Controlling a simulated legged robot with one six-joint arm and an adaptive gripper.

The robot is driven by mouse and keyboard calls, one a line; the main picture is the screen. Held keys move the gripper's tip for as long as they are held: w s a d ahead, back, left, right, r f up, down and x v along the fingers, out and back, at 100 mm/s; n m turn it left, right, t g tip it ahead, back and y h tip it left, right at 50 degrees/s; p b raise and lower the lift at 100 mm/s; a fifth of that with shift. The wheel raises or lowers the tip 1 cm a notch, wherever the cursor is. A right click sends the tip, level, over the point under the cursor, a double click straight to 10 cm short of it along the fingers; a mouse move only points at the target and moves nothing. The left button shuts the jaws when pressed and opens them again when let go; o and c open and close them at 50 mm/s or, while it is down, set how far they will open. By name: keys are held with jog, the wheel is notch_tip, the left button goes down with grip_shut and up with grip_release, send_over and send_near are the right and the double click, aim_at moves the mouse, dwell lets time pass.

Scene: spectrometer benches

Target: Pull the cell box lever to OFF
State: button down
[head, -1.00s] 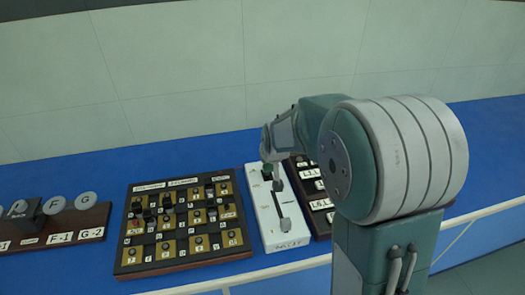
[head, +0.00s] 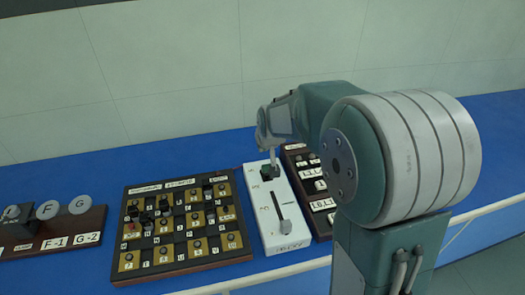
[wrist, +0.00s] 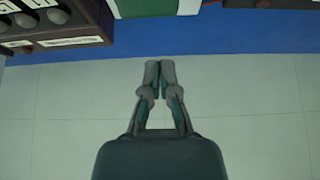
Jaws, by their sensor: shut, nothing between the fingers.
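The cell box (head: 259,215) is a long white box on the blue bench, left of my arm in the head view. The lettering is too small to read. My gripper (head: 271,170) points down over the far end of the box, by a dark piece there; I cannot tell whether they touch. In the wrist view my gripper (wrist: 160,66) is shut and empty, fingertips together. A white and green surface (wrist: 189,6) shows beyond them at the top edge.
A board (head: 120,262) with black and gold squares and several knobs stands left of the box. A dark labelled panel (head: 319,225) is close on its right, partly behind my arm. A board with grey discs (head: 79,205) is far left. A pale rail runs along the front.

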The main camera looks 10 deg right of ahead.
jog(key=s+f+v, duration=0.1)
jog(key=v, duration=0.7)
jog(key=shift+s, duration=0.4)
